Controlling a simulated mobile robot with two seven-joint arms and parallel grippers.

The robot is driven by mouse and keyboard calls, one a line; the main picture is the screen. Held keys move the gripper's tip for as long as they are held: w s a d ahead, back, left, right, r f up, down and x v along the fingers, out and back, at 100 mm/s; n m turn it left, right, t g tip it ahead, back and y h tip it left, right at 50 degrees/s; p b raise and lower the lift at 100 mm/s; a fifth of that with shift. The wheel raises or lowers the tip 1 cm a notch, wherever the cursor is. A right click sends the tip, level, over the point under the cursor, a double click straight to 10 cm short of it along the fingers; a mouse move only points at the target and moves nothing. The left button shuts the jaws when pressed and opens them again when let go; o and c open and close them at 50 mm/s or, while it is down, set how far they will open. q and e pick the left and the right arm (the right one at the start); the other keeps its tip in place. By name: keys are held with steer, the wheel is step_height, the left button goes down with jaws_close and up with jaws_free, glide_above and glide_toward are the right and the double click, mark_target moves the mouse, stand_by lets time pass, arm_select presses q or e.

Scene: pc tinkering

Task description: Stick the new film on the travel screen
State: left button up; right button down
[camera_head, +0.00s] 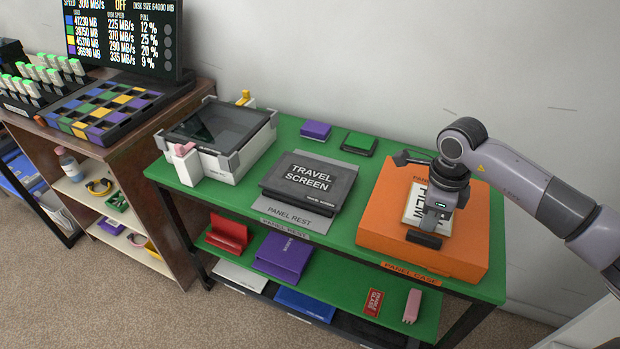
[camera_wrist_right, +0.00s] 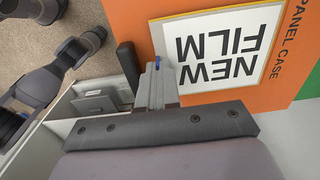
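The travel screen (camera_head: 311,178) is a dark slab with its name in white letters. It lies on the grey panel rest (camera_head: 283,215) in the middle of the green table. The new film (camera_head: 412,207) is a pale framed sheet on top of the orange panel case (camera_head: 385,215); it also shows in the right wrist view (camera_wrist_right: 215,78). My right gripper (camera_head: 437,205) points down at the film's edge and partly covers it. In the right wrist view my gripper (camera_wrist_right: 157,75) reaches the film's border; a grip on it cannot be made out. My left gripper is out of view.
A white device with a dark screen (camera_head: 212,125) stands left of the travel screen. A lower shelf (camera_head: 340,290) holds several boxes. A rack and monitor (camera_head: 125,35) stand at far left.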

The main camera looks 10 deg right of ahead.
steer(key=shift+s+a+r+p, duration=0.15)
steer(key=shift+s+r+p, duration=0.05)
steer(key=shift+r+p, duration=0.45)
steer(key=shift+s+a+r+p, duration=0.15)
steer(key=shift+r+p, duration=0.3)
steer(key=shift+r, duration=0.3)
steer(key=shift+r, duration=0.1)
stand_by(0.3)
step_height(320, 180, up, 5)
steer(key=p, duration=0.3)
stand_by(0.3)
stand_by(0.4)
